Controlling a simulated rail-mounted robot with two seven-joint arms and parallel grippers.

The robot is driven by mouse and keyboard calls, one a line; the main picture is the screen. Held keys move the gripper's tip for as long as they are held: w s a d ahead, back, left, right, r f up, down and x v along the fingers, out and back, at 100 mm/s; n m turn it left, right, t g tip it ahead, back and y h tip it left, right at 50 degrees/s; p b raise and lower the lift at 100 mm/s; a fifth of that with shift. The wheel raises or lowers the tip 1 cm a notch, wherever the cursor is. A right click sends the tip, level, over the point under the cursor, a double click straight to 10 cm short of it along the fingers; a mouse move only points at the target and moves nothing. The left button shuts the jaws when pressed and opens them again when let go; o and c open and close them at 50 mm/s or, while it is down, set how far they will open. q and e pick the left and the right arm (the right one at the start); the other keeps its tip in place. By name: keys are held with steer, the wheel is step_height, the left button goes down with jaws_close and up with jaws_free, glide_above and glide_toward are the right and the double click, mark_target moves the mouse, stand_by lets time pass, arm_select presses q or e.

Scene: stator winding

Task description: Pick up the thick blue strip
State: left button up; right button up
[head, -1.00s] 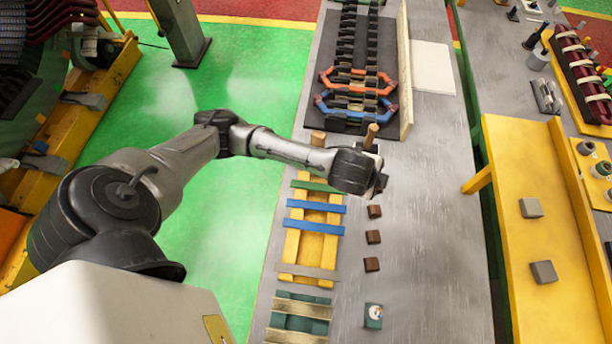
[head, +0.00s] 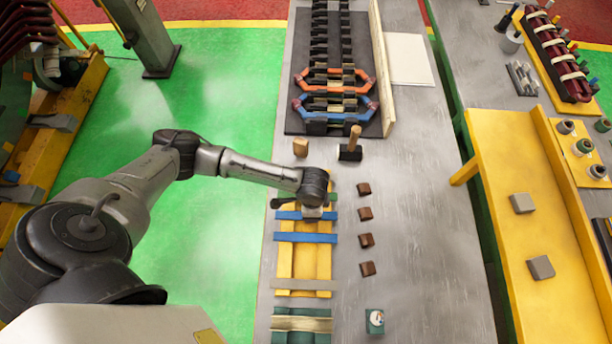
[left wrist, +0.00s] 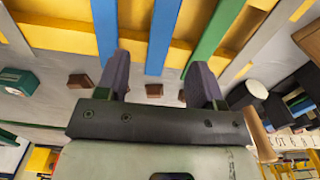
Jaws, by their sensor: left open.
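Two blue strips lie across a yellow rack: an upper one (head: 288,215) and a lower one (head: 307,238). I cannot tell for sure which is thicker. In the left wrist view the upper strip (left wrist: 163,35) runs between my fingers in the picture, and the lower strip (left wrist: 104,28) is at the left finger. My left gripper (head: 312,208) is over the upper strip and hides its middle. In the left wrist view my left gripper (left wrist: 160,72) is open and empty. Contact cannot be told.
The yellow rack (head: 307,263) also bears a grey strip (head: 303,284). Several brown blocks (head: 366,240) stand along its right side. A wooden-handled mallet (head: 352,145) and a wooden block (head: 301,147) are above it. The grey table (head: 425,200) is bare further right.

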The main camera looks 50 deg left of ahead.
arm_select(q)
steer(key=shift+s+a+f, duration=0.1)
steer(key=shift+a+f, duration=0.05)
steer(key=shift+f, duration=1.5)
steer(key=shift+a+f, duration=0.1)
steer(key=shift+f, duration=1.5)
steer(key=c, duration=1.1)
steer(key=shift+r, duration=0.1)
